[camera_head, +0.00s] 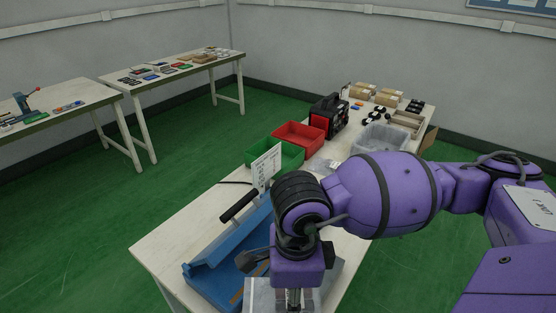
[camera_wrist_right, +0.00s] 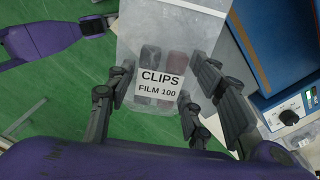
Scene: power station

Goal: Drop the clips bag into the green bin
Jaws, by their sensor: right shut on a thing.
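The clips bag (camera_wrist_right: 170,28) is a clear plastic pouch with a white label reading "CLIPS FILM 100" and dark and reddish contents. My right gripper (camera_wrist_right: 158,82) is shut on it, with fingers at both sides of the bag in the right wrist view. The green floor shows behind the bag. The green bin (camera_head: 290,158) stands on the table beyond my wrist, partly hidden by a paper sign.
A red bin (camera_head: 299,136) adjoins the green bin. A blue machine with a black handle (camera_head: 215,270) fills the near table, also at the right of the wrist view (camera_wrist_right: 272,35). A grey bin (camera_head: 381,138), black-red device (camera_head: 330,118) and boxes (camera_head: 383,97) stand behind.

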